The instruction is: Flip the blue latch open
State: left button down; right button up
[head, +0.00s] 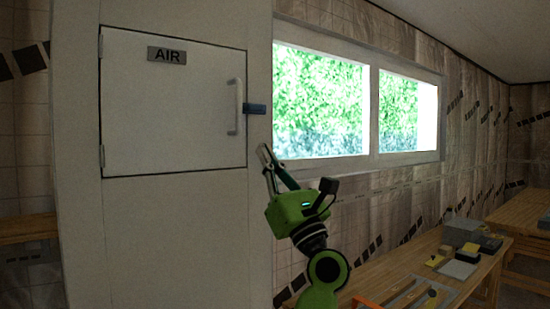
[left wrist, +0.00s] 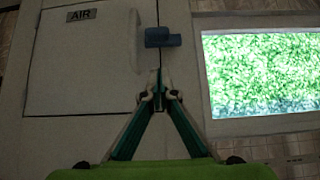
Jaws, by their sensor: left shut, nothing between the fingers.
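The blue latch (head: 255,109) lies horizontally at the right edge of the white panel door (head: 172,120) marked AIR, beside the door's vertical handle (head: 235,107). In the left wrist view the latch (left wrist: 162,37) is just beyond my fingertips. My left gripper (head: 264,152) is below and slightly right of the latch in the head view, apart from it. Its fingertips (left wrist: 159,76) meet in the left wrist view with nothing between them. The door looks closed. My right gripper is in neither view.
A window (head: 320,103) is set in the wall right of the panel. A wooden table (head: 430,270) with several small blocks and tools stands at the lower right, and another table (head: 522,215) is behind it. The space in front of the door is clear.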

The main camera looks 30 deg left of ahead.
aim_at(252, 112)
pick_arm(q)
jog(key=shift+w+a+r+p, duration=0.15)
jog(key=shift+a+r+p, duration=0.2)
jog(key=shift+r+p, duration=0.5)
jog(key=shift+w+a+r+p, duration=0.15)
jog(key=shift+a+r+p, duration=0.3)
jog(key=shift+r, duration=0.85)
jog(key=shift+w+a+r+p, duration=0.15)
jog(key=shift+a+r+p, duration=0.15)
jog(key=shift+r+p, duration=0.6)
jog(key=shift+r, duration=0.15)
jog(key=shift+a, duration=0.1)
jog(key=shift+s+r+b, duration=0.1)
jog(key=shift+s+b, duration=0.05)
jog(key=shift+b, duration=0.4)
